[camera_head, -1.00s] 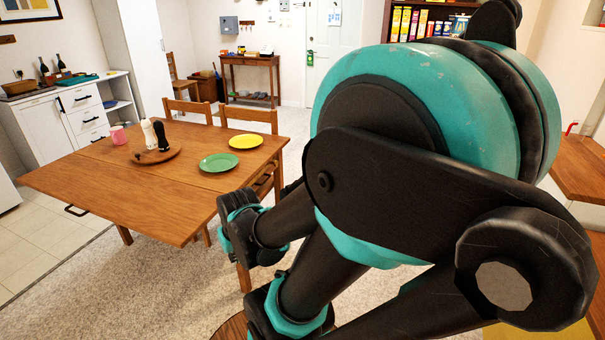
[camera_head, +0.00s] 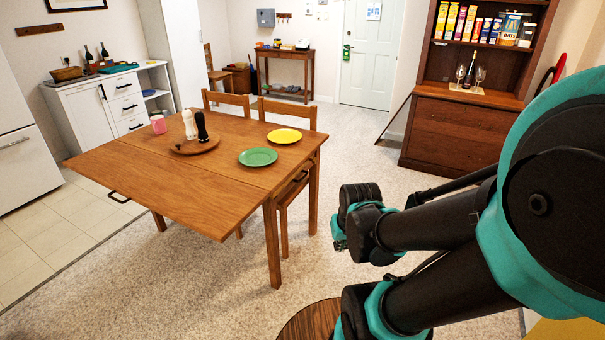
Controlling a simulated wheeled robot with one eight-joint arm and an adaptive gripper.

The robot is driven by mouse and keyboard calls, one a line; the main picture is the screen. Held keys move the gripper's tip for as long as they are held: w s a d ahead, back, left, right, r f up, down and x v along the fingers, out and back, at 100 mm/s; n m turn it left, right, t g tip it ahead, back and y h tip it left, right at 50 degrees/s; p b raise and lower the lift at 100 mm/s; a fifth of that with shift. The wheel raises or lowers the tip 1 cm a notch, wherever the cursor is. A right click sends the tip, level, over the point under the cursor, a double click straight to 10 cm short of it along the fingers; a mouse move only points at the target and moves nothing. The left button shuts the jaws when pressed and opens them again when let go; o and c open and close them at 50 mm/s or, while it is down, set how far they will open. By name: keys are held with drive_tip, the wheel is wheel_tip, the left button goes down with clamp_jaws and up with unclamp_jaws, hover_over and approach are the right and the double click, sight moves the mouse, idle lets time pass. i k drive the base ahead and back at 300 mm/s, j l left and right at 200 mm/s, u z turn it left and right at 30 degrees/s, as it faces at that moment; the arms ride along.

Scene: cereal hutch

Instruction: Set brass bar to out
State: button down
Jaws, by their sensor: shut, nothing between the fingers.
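I cannot make out a brass bar in this view. The dark wooden cereal hutch (camera_head: 455,130) stands against the back wall at the upper right. Its open upper shelf holds cereal boxes, and its lower front is closed wood. A black handle (camera_head: 118,198) sits under the near left end of the wooden dining table (camera_head: 160,178). My black and teal arm fills the right side and covers what lies behind it. I cannot pick out my gripper's fingers.
Green plate (camera_head: 257,157) and yellow plate (camera_head: 284,136) lie on the table, with chairs behind it. A bottle (camera_head: 470,72) and glasses stand on the hutch ledge. A round wooden top (camera_head: 306,322) is low in front. Carpet between table and hutch is clear.

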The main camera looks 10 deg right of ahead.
sight(315, 160)
drive_tip(key=i+l, duration=0.3)
drive_tip(key=i, duration=0.15)
drive_tip(key=i+l, duration=0.3)
drive_tip(key=i+u, duration=0.05)
drive_tip(key=i, duration=0.05)
